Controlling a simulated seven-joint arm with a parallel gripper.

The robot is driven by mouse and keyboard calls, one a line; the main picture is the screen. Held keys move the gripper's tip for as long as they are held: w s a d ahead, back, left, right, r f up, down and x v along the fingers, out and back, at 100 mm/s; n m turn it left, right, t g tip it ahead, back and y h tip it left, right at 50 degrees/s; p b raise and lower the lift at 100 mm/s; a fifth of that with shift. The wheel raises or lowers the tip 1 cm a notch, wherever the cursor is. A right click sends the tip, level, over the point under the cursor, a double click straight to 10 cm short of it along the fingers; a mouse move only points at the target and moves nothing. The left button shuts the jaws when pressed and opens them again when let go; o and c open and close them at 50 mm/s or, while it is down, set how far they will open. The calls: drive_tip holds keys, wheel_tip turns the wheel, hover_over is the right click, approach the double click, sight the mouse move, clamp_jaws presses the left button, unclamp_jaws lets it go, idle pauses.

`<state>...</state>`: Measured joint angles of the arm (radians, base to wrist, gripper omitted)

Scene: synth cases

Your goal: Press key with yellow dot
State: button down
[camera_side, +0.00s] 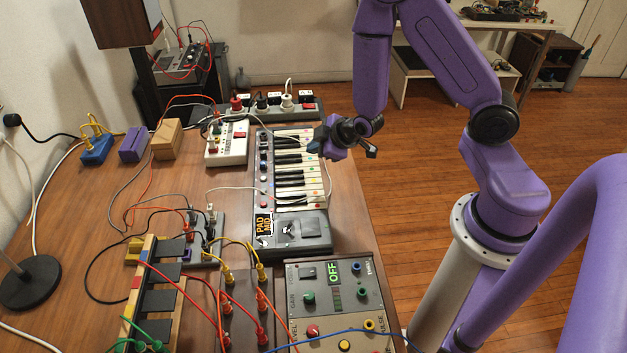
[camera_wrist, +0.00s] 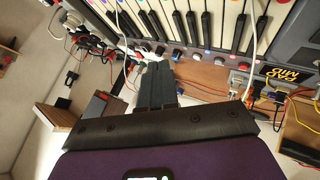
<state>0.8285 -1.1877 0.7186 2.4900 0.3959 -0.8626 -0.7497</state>
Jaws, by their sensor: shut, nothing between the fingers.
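A small keyboard (camera_side: 265,200) with white and black keys lies along the right side of the desk in the side view. Small coloured dots mark its white keys; they are too small for me to tell surely which one is yellow. In the wrist view the keys (camera_wrist: 192,20) run across the top, with a few dots showing. My gripper (camera_side: 318,147) is shut and empty, at the upper part of the keyboard, and hides some keys there. Its dark fingers (camera_wrist: 157,68) are together in the wrist view, below the keys. I cannot tell whether they touch a key.
A white cable (camera_side: 236,189) crosses the keyboard. A grey panel reading OFF (camera_side: 296,290) stands in front of it, and a white box with knobs (camera_side: 226,146) to its left. A power strip (camera_side: 287,108) lies behind. Patch cables clutter the desk's left side.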

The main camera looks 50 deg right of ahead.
sight(316, 182)
drive_tip(key=shift+f, duration=4)
drive_tip(key=shift+f, duration=0.1)
drive_tip(key=shift+f, duration=0.3)
drive_tip(key=shift+f, duration=0.55)
drive_tip(key=shift+r, duration=0.15)
drive_tip(key=shift+s+r, duration=0.1)
drive_tip(key=shift+r, duration=0.75)
drive_tip(key=shift+r, duration=2.5)
